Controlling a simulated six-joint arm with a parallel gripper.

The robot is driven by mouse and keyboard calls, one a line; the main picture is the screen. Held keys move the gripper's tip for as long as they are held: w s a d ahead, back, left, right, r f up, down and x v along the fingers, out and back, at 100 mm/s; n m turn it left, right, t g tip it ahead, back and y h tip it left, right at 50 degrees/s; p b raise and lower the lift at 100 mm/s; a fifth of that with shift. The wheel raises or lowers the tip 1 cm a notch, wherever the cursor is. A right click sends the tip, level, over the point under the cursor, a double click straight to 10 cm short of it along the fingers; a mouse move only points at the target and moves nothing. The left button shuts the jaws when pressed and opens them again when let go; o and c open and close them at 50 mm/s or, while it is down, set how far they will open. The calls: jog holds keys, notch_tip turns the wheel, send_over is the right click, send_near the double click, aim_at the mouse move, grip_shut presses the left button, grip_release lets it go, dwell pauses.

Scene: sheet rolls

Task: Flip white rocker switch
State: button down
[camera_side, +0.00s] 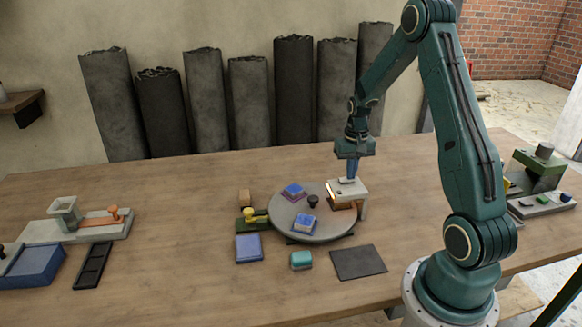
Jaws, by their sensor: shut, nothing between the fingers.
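My gripper (352,176) points straight down, fingers shut and empty. Its tips are at or just above the top of a small pale box (358,189) at the right side of the round turntable. A small light piece, which may be the white rocker switch, shows on that box's top right beside the fingertips. It is too small to tell which way it is tipped, or whether the fingers touch it. An orange glow shows at the box's left edge.
The grey turntable (285,222) carries blue blocks and a dark knob (313,201). A blue pad (249,248), a teal block (301,260) and a dark mat (358,262) lie in front. Dark rolls (295,95) lean on the wall. The table's middle left is clear.

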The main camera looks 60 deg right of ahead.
jog(key=shift+r, duration=3.5)
